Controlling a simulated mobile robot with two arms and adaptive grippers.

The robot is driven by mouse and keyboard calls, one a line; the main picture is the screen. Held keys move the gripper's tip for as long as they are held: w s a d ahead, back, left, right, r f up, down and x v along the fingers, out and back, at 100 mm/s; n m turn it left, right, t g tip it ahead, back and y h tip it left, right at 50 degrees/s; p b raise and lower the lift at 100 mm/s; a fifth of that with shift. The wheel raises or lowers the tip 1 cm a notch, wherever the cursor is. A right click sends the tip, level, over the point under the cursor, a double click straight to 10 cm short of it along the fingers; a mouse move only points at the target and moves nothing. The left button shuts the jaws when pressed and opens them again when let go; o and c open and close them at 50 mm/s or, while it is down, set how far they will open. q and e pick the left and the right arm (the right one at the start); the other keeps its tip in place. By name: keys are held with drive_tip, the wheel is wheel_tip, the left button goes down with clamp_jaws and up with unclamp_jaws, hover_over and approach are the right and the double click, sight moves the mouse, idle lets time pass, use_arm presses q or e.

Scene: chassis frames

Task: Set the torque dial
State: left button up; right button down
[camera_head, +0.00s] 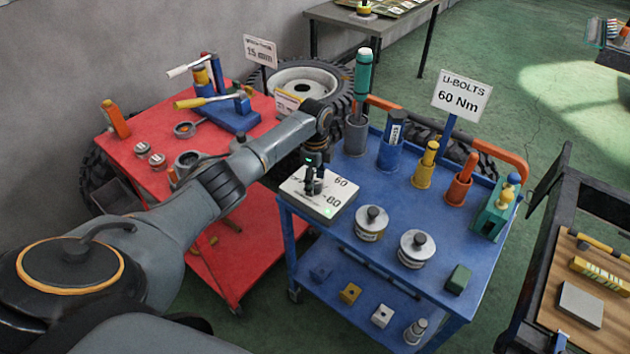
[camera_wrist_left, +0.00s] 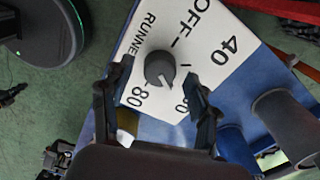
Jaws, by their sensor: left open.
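The torque dial is a dark round knob (camera_wrist_left: 159,66) on a white plate (camera_head: 327,205) at the near left corner of the blue cart. In the left wrist view the plate reads OFF, 40, 80 and a partly covered number; the head view shows 60 and 80. My left gripper (camera_head: 314,187) points down over the plate and hides the knob in the head view. In the left wrist view its open fingers (camera_wrist_left: 157,80) lie on either side of the knob; contact is not clear. A sign (camera_head: 462,95) reads "U-BOLTS 60 Nm". My right gripper is not in view.
The blue cart (camera_head: 345,238) also carries two lidded tins (camera_head: 371,222) (camera_head: 416,248), upright holders with tools, and a green block (camera_head: 458,279). A red cart (camera_head: 143,170) with tools stands left, under my left arm. A bench with a wooden top (camera_head: 549,312) stands at right.

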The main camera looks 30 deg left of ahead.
use_arm(q)
wheel_tip(320, 180, up, 12)
drive_tip(key=shift+f, duration=0.2)
drive_tip(key=shift+f, duration=0.1)
idle(0.4)
